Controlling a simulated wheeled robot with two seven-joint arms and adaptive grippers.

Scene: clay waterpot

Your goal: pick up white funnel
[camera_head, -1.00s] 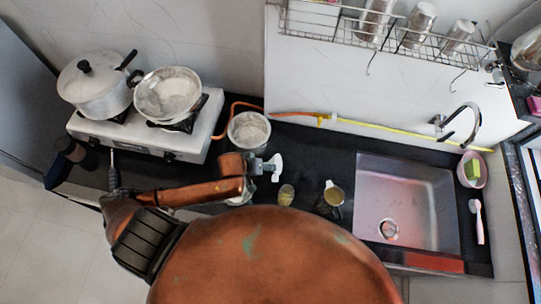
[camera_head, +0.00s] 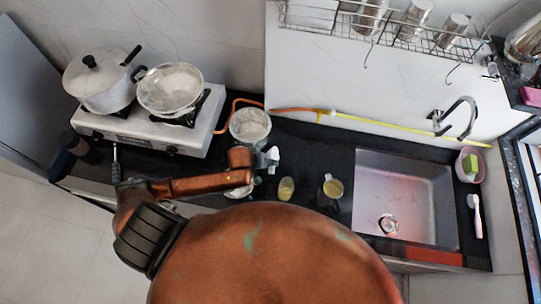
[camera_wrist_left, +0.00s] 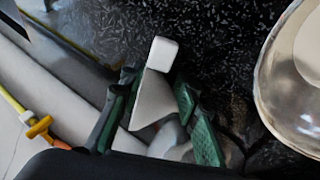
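The white funnel (camera_wrist_left: 153,101) is between the green-padded fingers of my left gripper (camera_wrist_left: 158,88) in the left wrist view, with its blocky white end past the fingertips. The fingers look closed on it from both sides. Part of its wide end is hidden low in that view. In the head view the white funnel (camera_head: 273,154) shows at the tip of my left gripper (camera_head: 263,161), just right of a metal pot (camera_head: 250,126), over the dark counter. My right gripper is not in view.
A stove (camera_head: 150,130) with a lidded pot (camera_head: 97,88) and a strainer-like pan (camera_head: 170,92) stands left. A small cup (camera_head: 286,188) and a handled mug (camera_head: 333,188) stand near the front edge. The sink (camera_head: 405,190) is right. A yellow hose (camera_head: 400,126) runs behind.

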